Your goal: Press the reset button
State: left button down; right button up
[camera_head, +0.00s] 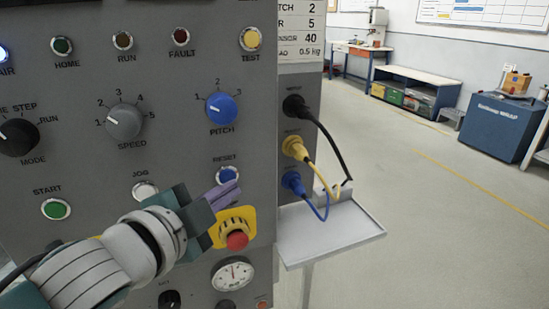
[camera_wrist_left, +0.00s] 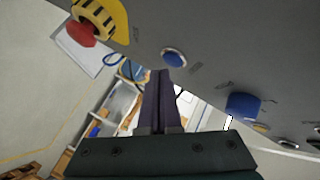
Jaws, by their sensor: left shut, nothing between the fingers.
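The blue reset button (camera_head: 227,174) is a round button in a pale ring on the grey control panel (camera_head: 180,60), under the RESET label. It also shows in the left wrist view (camera_wrist_left: 173,58), just beyond the fingertips. My left gripper (camera_head: 224,194) is shut and empty, its purple fingers together. I cannot tell how wide the gap is. My right gripper is not in view.
A red emergency stop (camera_head: 237,240) on a yellow plate sits just below the fingers. The blue PITCH knob (camera_head: 221,107) is above the reset button. Cables plug into the panel's right side above a small grey shelf (camera_head: 335,230). Open floor lies to the right.

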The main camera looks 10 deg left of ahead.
pick_arm(q)
jog(key=shift+s+d, duration=0.1)
jog(key=shift+s+d+p, duration=0.25)
jog(key=shift+s+d, duration=0.45)
jog(key=shift+s, duration=0.35)
jog(key=shift+s+d+p, duration=0.25)
jog(key=shift+s+d, duration=0.45)
jog(key=shift+s, duration=0.3)
